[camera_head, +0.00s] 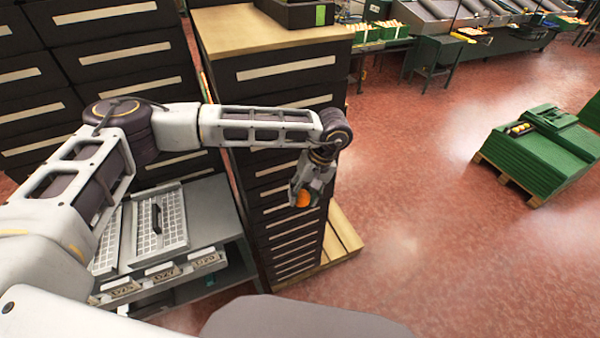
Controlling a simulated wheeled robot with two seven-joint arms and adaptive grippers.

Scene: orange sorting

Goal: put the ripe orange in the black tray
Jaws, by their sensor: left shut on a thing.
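An orange (303,200) with a bright orange skin hangs in my left gripper (306,195), which is shut on it. The arm reaches in from the left and bends down, so the gripper holds the orange in front of the lower part of a tall dark stack (285,75). The gripper fingers hide part of the orange. A black tray (297,13) with a green label lies on the wooden top of that stack, at the top edge of the picture. Its inside is mostly cut off. My right gripper is out of view.
A grey table (215,205) with white grid trays (158,224) stands at the lower left. More dark stacks (110,45) rise behind my arm. Green crates (535,150) sit on a pallet at the right. The red floor (440,240) between is clear.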

